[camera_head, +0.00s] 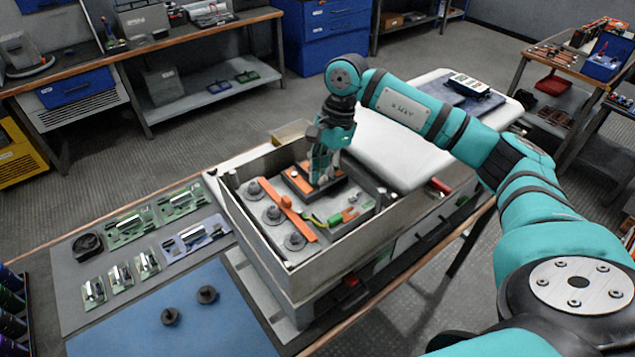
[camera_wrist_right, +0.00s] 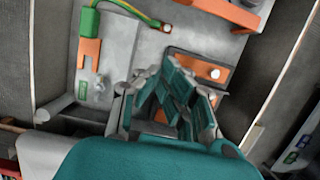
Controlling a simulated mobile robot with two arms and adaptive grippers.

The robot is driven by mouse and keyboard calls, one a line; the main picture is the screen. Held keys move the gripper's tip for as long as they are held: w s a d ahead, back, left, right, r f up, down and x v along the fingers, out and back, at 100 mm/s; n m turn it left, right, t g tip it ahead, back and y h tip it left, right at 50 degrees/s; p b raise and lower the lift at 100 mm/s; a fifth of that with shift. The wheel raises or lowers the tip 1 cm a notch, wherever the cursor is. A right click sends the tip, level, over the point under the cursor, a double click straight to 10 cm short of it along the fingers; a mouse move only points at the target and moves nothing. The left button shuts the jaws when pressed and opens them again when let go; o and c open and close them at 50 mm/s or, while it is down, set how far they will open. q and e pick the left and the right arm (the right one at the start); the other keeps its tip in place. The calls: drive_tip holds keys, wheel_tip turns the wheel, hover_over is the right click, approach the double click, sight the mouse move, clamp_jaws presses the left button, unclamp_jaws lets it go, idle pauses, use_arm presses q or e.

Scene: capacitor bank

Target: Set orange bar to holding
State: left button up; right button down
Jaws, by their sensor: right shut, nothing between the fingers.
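A long orange bar (camera_head: 287,209) lies across round grey terminals (camera_head: 273,215) in the open grey enclosure (camera_head: 243,222). Part of an orange bar also shows at the top of the right wrist view (camera_wrist_right: 222,10). My right gripper (camera_head: 323,183) points down into the enclosure, to the right of the long bar and apart from it. It is shut and empty, over a black block with orange plates (camera_head: 298,178). In the right wrist view its teal fingers (camera_wrist_right: 170,80) cover part of this block. My left gripper is not in view.
A green-yellow cable (camera_head: 314,220) and small orange parts (camera_head: 350,214) lie inside the enclosure, near its front wall. Green circuit boards (camera_head: 128,228) and two dark knobs (camera_head: 207,294) lie on the bench to the left. The enclosure walls stand close around my right gripper.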

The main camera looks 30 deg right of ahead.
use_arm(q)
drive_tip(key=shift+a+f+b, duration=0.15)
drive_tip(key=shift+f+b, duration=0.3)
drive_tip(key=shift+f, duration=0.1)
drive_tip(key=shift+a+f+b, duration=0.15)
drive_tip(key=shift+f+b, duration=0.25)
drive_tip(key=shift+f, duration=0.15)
use_arm(e)
wheel_tip(320, 180, up, 8)
drive_tip(key=shift+d+r, duration=0.25)
drive_tip(key=shift+d, duration=0.05)
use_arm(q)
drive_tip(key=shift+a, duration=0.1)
use_arm(e)
drive_tip(key=shift+s+d, duration=0.1)
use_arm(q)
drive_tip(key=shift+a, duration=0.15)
use_arm(e)
drive_tip(key=shift+f, duration=0.15)
